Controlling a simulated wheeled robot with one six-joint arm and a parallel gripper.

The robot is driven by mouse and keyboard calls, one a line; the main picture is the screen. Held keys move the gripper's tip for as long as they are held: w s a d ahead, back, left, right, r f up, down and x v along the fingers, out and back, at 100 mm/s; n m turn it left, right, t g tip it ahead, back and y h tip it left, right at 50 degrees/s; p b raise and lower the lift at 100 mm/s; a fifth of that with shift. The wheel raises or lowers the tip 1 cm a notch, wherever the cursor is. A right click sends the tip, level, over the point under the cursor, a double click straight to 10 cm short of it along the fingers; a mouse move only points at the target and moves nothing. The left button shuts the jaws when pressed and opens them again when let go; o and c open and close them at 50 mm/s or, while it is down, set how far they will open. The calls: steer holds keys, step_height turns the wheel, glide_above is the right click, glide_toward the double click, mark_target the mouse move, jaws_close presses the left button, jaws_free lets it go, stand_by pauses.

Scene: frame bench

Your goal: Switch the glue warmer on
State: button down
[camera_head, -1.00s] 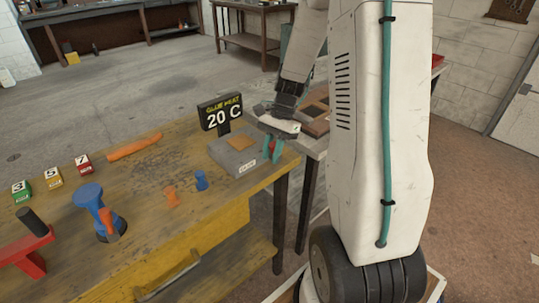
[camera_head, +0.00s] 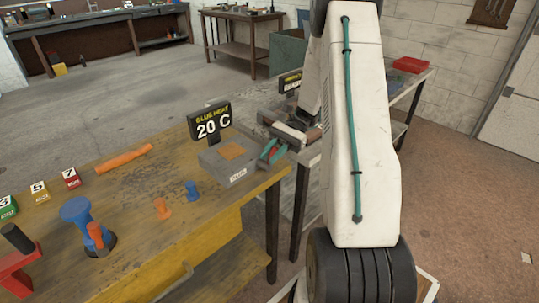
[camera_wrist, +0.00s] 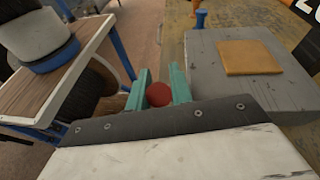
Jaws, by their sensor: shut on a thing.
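The glue warmer (camera_head: 216,166) is a grey box with a tan square pad on top, at the right end of the yellow-brown bench. Its side fills the right of the wrist view (camera_wrist: 230,95). The display sign (camera_head: 210,122) behind it reads "GLUE HEAT 20 C". My gripper (camera_head: 270,153) is beside the warmer's right side. Its teal fingers (camera_wrist: 160,88) are shut on a round red knob (camera_wrist: 159,95). How the knob joins the warmer is hidden.
Blue and orange pegs (camera_head: 192,190) stand left of the warmer. Numbered boxes (camera_head: 71,178), an orange bar (camera_head: 124,158) and a blue spool-shaped stand (camera_head: 80,212) lie farther left. Another table with a second sign (camera_head: 290,82) stands close on the right.

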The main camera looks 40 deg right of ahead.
steer(key=shift+d+f+y, duration=0.1)
steer(key=shift+d+y, duration=0.1)
steer(key=shift+y, duration=0.3)
steer(key=c, duration=1.5)
jaws_free()
steer(key=v, duration=0.8)
steer(key=shift+f, duration=0.2)
steer(key=shift+a, duration=0.1)
